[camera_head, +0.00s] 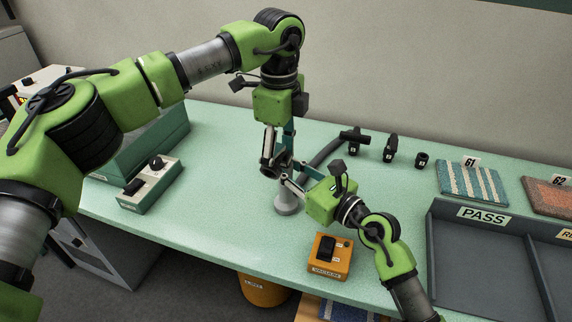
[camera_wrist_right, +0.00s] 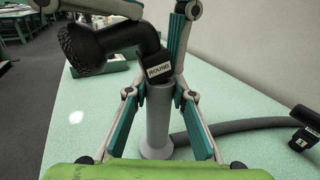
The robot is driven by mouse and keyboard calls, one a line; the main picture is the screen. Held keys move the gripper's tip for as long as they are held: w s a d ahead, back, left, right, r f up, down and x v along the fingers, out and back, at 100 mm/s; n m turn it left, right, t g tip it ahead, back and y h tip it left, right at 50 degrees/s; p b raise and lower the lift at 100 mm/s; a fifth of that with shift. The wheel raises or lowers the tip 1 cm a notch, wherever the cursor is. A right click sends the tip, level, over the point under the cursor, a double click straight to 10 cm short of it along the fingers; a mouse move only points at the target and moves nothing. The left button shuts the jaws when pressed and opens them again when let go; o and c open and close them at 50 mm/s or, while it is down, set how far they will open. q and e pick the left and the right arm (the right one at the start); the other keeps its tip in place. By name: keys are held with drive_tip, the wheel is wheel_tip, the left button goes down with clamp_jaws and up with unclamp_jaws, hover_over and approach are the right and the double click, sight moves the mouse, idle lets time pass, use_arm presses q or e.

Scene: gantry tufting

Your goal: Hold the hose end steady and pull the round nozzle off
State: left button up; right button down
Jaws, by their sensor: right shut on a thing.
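The round nozzle (camera_wrist_right: 100,45) is black and bent, with a bristly round head and a ROUND label at its lower end. It sits on top of the grey hose end (camera_wrist_right: 158,120), which stands upright above a round foot on the table. In the head view the nozzle (camera_head: 269,167) is partly hidden by fingers. My right gripper (camera_wrist_right: 160,90) is shut on the hose end, a finger on each side just under the label. My left gripper (camera_head: 277,163) comes from above, its fingers apart around the nozzle. Whether they touch it is unclear.
A grey hose (camera_head: 325,153) runs behind the grippers. Several black fittings, such as a T-shaped one (camera_head: 355,138), stand at the back. An orange VACUUM switch box (camera_head: 329,258) is in front, a grey PASS tray (camera_head: 437,240) at right, a control box (camera_head: 150,187) at left.

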use_arm(q)
drive_tip(key=shift+s+f, duration=0.3)
drive_tip(key=shift+s, duration=0.25)
clamp_jaws()
drive_tip(key=shift+s+a, duration=0.15)
drive_tip(key=shift+a, duration=0.05)
drive_tip(key=o, duration=1.3)
unclamp_jaws()
drive_tip(key=shift+w+f, duration=0.1)
drive_tip(key=shift+w, duration=0.2)
drive_tip(key=shift+w+r, duration=0.1)
drive_tip(key=shift+r, duration=0.5)
wheel_tip(320, 180, up, 11)
drive_tip(key=shift+d, duration=0.1)
drive_tip(key=shift+c, duration=0.5)
